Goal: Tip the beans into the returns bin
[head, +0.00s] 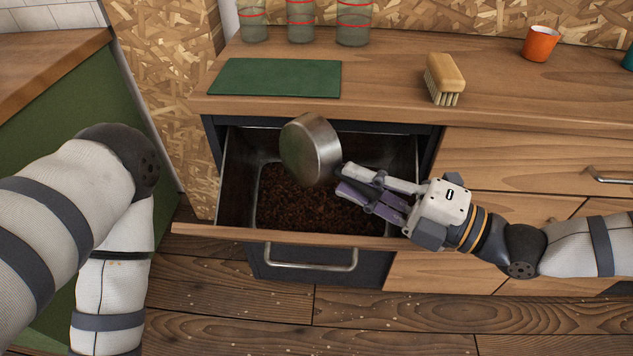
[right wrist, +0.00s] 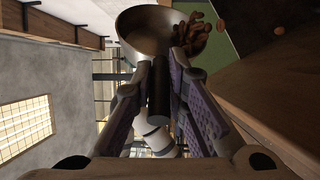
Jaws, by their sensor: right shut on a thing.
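My right gripper (head: 350,181) is shut on the dark handle of a round metal scoop (head: 311,150). It holds the scoop steeply tilted above the open drawer. In the right wrist view, the handle (right wrist: 158,95) sits between the finger pads. There the bowl (right wrist: 145,40) shows reddish-brown beans (right wrist: 192,36) bunched at its right rim, with a few beans apart from it to the right. The returns bin (head: 256,172), inside the pulled-out drawer, has dark brown beans (head: 310,205) across its bottom. My left arm shows at the left, but its gripper is out of view.
The drawer front (head: 230,234) sticks out below the wooden counter (head: 390,75). On the counter are a green mat (head: 275,78), a wooden brush (head: 444,76), an orange cup (head: 540,43) and several glass containers (head: 301,20). The counter's edge lies just behind the scoop.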

